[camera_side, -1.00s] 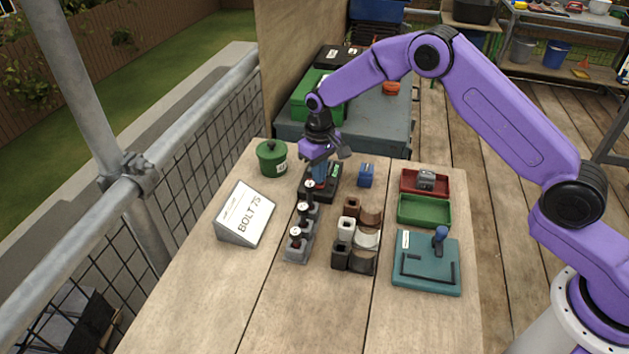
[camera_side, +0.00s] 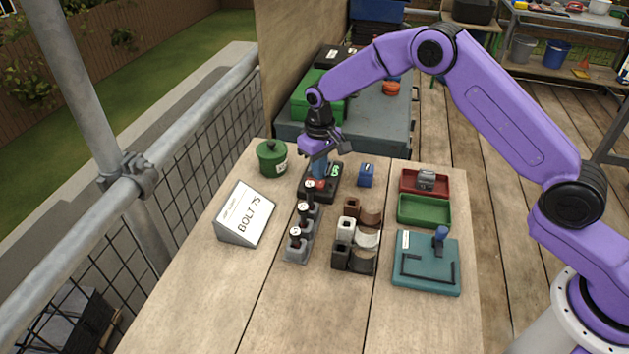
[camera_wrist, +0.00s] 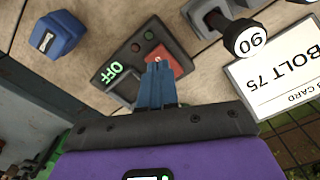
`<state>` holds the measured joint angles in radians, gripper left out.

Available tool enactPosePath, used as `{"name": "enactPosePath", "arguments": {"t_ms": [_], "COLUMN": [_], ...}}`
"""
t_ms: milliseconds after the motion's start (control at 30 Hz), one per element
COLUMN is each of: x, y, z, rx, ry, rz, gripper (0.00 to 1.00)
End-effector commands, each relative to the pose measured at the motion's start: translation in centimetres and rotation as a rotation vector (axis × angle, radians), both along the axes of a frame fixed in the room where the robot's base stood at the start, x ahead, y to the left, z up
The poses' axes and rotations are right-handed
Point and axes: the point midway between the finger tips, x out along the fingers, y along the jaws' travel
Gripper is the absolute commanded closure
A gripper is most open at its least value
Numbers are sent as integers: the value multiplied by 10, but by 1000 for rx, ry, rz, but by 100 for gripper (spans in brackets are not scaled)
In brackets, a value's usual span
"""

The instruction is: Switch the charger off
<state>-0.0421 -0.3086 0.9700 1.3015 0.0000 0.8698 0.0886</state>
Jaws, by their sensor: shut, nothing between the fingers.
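The charger (camera_side: 331,190) is a dark box at the far end of the row of grey holders, upright on the bench. In the wrist view the charger (camera_wrist: 113,58) has a lit green display (camera_wrist: 107,74) reading OFF. My gripper (camera_side: 319,180) is shut and empty, pointing down over the charger. In the wrist view my gripper's blue fingertips (camera_wrist: 156,67) are at the red button and hide part of it. I cannot tell whether they press it.
A BOLT 75 card (camera_side: 245,214) and green pot (camera_side: 272,158) are left. A blue block (camera_side: 366,175), trays (camera_side: 424,209) and teal board (camera_side: 426,275) are right. The front bench is clear.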

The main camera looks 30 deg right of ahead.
Motion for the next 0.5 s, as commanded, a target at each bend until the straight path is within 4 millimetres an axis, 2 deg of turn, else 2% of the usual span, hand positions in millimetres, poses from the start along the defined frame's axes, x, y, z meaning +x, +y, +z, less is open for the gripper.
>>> {"name": "enactPosePath", "arguments": {"t_ms": [500], "x": [0], "y": [0], "z": [36], "rx": [1], "ry": [-2], "rz": [0], "gripper": [100]}}
